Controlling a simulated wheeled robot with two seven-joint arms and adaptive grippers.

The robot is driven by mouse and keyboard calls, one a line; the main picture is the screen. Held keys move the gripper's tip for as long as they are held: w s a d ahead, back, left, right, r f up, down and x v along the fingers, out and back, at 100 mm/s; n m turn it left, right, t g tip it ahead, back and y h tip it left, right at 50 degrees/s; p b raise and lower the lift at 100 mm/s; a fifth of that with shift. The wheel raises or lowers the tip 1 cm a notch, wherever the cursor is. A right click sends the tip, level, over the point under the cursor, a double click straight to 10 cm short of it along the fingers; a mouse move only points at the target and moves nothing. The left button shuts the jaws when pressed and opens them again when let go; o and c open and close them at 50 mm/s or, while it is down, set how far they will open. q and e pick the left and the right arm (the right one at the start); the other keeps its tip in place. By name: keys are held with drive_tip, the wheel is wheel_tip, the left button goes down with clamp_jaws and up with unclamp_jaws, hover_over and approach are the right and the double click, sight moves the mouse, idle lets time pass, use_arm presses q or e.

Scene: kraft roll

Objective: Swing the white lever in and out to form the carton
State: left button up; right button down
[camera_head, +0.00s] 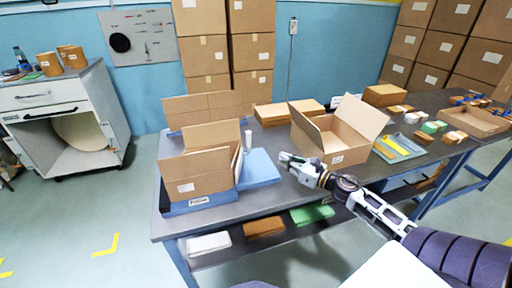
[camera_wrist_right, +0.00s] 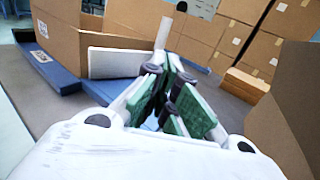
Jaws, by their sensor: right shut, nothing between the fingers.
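The white lever (camera_head: 248,139) stands upright on the blue forming base (camera_head: 262,168), beside a partly raised brown carton (camera_head: 205,184) with its flaps up. In the right wrist view the lever (camera_wrist_right: 164,32) rises just beyond the fingers, and a white panel (camera_wrist_right: 114,62) lies beside the carton (camera_wrist_right: 95,28). My right gripper (camera_head: 284,158) is to the right of the lever and base, apart from the lever. Its green-padded fingers (camera_wrist_right: 170,88) are shut and empty. My left gripper is not in view.
An open carton (camera_head: 345,142) stands just right of my right gripper. Flat brown cardboard (camera_head: 205,107) stands behind the former. A green-blue tray (camera_head: 398,148) and small boxes are further right on the grey table (camera_head: 290,205). Stacked boxes (camera_head: 252,50) line the wall.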

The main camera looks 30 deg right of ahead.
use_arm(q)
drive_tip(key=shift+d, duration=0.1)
use_arm(e)
drive_tip(key=x, duration=1.3)
drive_tip(key=shift+w+a, duration=0.15)
drive_tip(key=shift+w, duration=0.2)
idle(0.9)
